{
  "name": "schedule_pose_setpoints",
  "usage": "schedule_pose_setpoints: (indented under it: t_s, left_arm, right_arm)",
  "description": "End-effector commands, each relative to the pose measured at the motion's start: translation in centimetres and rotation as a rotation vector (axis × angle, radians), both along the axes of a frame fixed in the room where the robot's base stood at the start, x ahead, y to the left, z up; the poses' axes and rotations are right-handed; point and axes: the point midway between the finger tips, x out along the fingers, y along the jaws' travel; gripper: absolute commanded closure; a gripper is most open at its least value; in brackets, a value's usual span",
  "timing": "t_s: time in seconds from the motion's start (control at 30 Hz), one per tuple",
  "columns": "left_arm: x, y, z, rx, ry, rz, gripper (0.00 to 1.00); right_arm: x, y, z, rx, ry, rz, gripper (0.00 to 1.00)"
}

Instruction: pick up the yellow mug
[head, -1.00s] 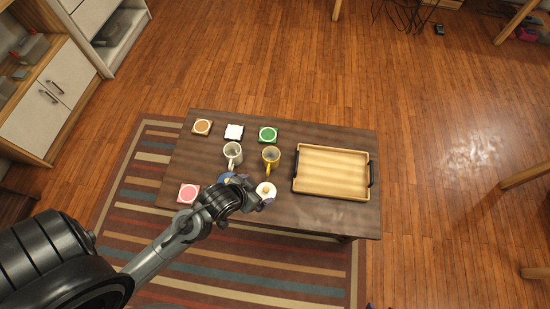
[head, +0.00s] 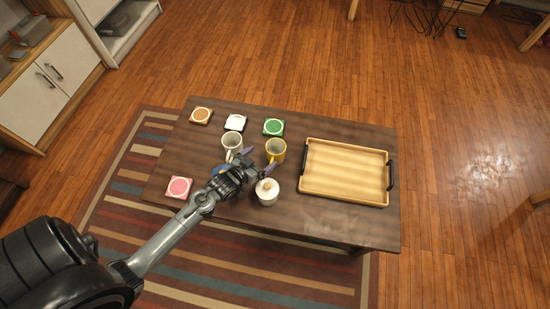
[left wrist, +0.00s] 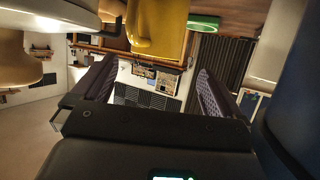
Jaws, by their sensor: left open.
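The yellow mug (head: 275,151) stands on the dark wooden table, and it shows large at the top of the left wrist view (left wrist: 158,28). My left gripper (head: 258,161) is open, its fingers spread just to the left of and nearer than the yellow mug. Nothing is between the fingers in the left wrist view (left wrist: 155,75). The mug looks apart from the fingers, though the exact gap is hard to tell. My right gripper is not in view.
A white mug (head: 231,145) stands left of the gripper, and a white lidded jar (head: 267,194) stands close on its near side. Green (head: 273,127), white (head: 235,122), brown (head: 201,115) and pink (head: 178,187) coasters lie around; a blue one (head: 220,169) is partly hidden. A wooden tray (head: 345,194) lies right.

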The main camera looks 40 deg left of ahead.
Motion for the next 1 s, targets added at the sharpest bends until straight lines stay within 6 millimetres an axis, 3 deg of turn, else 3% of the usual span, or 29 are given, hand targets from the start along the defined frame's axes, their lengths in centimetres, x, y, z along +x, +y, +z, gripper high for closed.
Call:
schedule_pose_setpoints:
  t_s: [0.1,0.37,0.8,1.0]
  left_arm:
    - [1.6,0.0,-0.9,0.001,-0.002,0.000,0.00]
    - [3.1,0.1,-1.3,0.001,0.001,0.000,0.00]
    - [7.4,-0.2,-2.9,0.001,0.000,0.001,0.00]
    - [7.9,-0.2,-2.9,0.001,0.002,0.000,0.00]
  right_arm:
    - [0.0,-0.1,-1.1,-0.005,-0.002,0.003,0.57]
    - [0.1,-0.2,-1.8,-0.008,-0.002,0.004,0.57]
    - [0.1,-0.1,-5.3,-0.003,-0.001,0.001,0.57]
    - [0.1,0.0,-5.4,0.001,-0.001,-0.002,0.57]
